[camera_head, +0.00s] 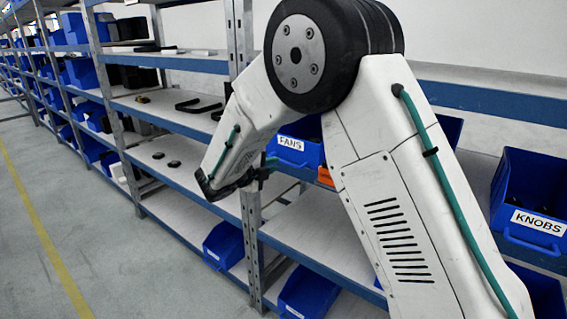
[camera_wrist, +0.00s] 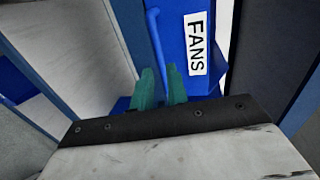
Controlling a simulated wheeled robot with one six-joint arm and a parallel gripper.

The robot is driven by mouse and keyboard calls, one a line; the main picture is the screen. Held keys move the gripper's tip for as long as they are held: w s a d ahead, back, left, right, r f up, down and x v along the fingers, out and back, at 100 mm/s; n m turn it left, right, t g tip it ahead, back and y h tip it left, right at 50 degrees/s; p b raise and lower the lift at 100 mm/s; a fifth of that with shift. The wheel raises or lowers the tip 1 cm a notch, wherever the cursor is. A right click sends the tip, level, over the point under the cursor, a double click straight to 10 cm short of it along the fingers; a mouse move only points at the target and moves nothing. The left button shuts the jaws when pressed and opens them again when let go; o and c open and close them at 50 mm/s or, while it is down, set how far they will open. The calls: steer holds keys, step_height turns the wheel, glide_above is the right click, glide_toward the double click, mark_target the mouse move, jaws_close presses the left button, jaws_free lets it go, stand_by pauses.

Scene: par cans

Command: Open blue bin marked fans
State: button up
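The blue bin marked FANS (camera_head: 303,148) sits on a shelf behind my arm in the head view, its right part hidden by the arm. In the wrist view its front with the white FANS label (camera_wrist: 196,45) fills the upper middle. Its blue handle (camera_wrist: 156,40) runs down toward my gripper (camera_wrist: 161,74). The two green fingers are a short gap apart, with the handle's lower end at their tips. I cannot tell whether they grip it. In the head view my gripper (camera_head: 268,163) is just left of the bin front.
A blue KNOBS bin (camera_head: 531,205) stands at right, beyond my arm. An orange item (camera_head: 325,176) shows beside the FANS bin. A metal rack post (camera_head: 250,225) stands close to my gripper. Lower blue bins (camera_head: 224,246) sit below. The floor aisle at left is clear.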

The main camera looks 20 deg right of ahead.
mark_target(282, 162)
steer(key=x, duration=0.6)
steer(key=shift+d, duration=0.1)
